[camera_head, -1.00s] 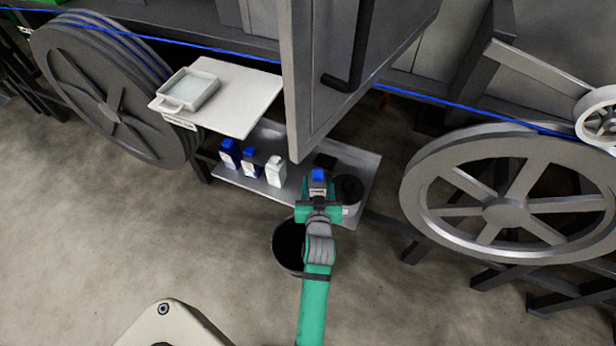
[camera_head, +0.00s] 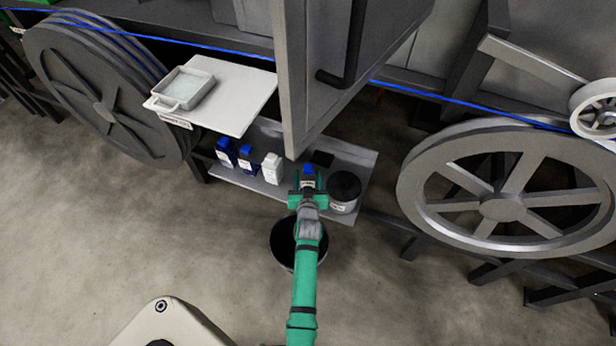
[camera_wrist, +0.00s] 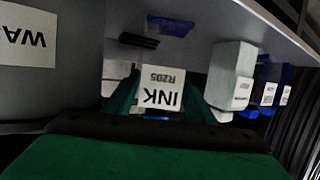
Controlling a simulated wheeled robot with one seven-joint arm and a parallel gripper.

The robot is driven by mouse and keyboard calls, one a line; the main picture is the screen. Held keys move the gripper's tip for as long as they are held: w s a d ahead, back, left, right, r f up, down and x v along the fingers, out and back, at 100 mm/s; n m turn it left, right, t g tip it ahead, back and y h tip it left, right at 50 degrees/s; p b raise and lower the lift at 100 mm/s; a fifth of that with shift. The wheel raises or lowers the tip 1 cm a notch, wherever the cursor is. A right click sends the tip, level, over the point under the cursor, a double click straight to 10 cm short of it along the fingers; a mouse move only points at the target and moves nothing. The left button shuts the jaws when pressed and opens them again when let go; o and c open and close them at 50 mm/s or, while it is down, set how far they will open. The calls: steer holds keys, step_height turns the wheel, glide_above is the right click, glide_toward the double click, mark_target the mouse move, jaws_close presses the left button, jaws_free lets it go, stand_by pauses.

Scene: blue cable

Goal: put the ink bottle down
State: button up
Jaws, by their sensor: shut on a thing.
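The ink bottle (camera_head: 308,171) has a blue cap and a white label. In the wrist view its label (camera_wrist: 161,88) reads INK R205 upside down. My gripper (camera_head: 307,191) is shut on the bottle, with green fingers on both sides of it. In the head view the bottle shows over the right part of the low grey shelf (camera_head: 361,165), between a white bottle and a dark-lidded grey canister. I cannot tell whether its base touches the shelf. The fingers hide part of the bottle.
The canister (camera_head: 344,188) stands close on the right. The white bottle (camera_head: 272,168) and two blue bottles (camera_head: 235,154) stand left. A black flat item (camera_head: 323,158) lies behind. A grey cabinet (camera_head: 305,90) overhangs the shelf. A black bucket (camera_head: 284,246) is below my arm.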

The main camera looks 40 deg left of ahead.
steer(key=shift+f, duration=0.1)
steer(key=o, duration=1.1)
steer(key=shift+s+d, duration=0.2)
steer(key=shift+s, duration=0.05)
steer(key=v, duration=1.1)
steer(key=shift+s+r, duration=0.15)
steer(key=shift+r, duration=0.1)
